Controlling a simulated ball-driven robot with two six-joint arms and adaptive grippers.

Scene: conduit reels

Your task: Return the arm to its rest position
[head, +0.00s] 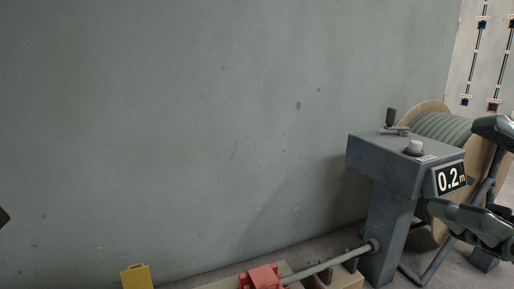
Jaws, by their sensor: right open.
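My right gripper (460,170) is at the right edge, partly cut off by the frame. Its jaws are open, and I see nothing held between them. It shows in front of the grey counter machine (385,160) and the reel (432,107), overlapping them in the picture; I cannot tell how far apart they are. The counter's display reads 0.2 m. My left gripper cannot be made out; only a small dark tip shows at the left edge.
Grey-green conduit (330,263) runs from the counter to a red clamp (262,277) at the bottom. A yellow block (137,277) is at the bottom left. A grey wall (180,130) fills the back.

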